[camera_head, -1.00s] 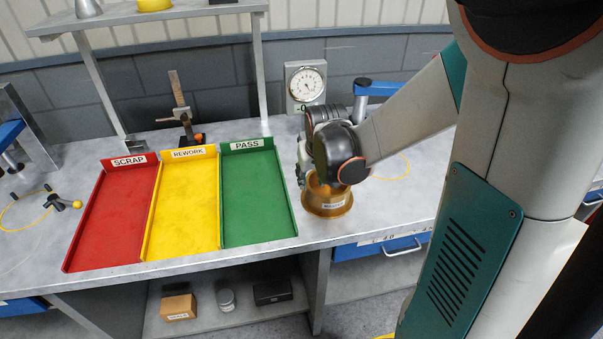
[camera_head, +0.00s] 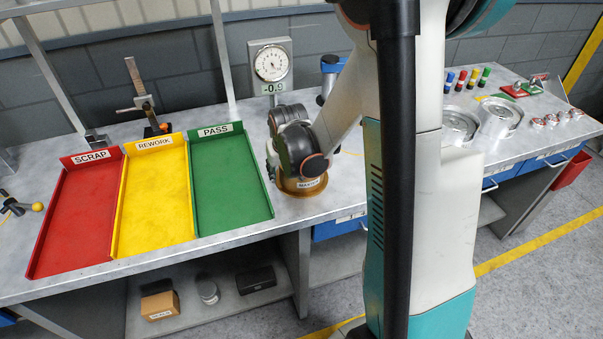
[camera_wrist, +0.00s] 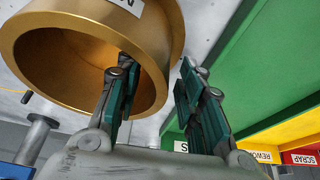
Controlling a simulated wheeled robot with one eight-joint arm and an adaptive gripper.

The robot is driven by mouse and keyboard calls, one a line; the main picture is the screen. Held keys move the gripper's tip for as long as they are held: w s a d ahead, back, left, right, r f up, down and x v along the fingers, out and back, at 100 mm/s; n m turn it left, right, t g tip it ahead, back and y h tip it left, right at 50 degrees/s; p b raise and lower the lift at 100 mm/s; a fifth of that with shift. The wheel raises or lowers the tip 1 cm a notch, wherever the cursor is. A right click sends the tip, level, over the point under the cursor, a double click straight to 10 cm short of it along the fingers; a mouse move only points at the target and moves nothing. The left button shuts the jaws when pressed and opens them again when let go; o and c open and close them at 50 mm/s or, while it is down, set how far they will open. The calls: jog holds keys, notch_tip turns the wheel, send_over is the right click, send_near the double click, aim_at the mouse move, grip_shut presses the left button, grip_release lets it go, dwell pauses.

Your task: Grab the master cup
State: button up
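The master cup (camera_head: 297,188) is a brass-gold ring-shaped cup with a white label. It stands on the grey bench just right of the green PASS tray. My wrist covers its upper part in the head view. In the wrist view the cup (camera_wrist: 165,30) fills the upper left, its hollow facing me. My gripper (camera_wrist: 158,75) is open and straddles the cup's wall. The left finger is at the hollow, overlapping the rim, and the right finger is outside the wall. A gap shows between the left fingertip and the right one; firm contact is not visible.
The green PASS tray (camera_head: 270,205) lies close to the cup's left, with yellow REWORK (camera_head: 115,235) and red SCRAP (camera_head: 33,260) trays beyond. A dial gauge (camera_head: 270,65) reading -0.9 stands behind the cup. Round metal parts (camera_head: 500,115) sit farther right.

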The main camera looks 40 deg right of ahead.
grip_shut()
jog(key=shift+r, duration=0.15)
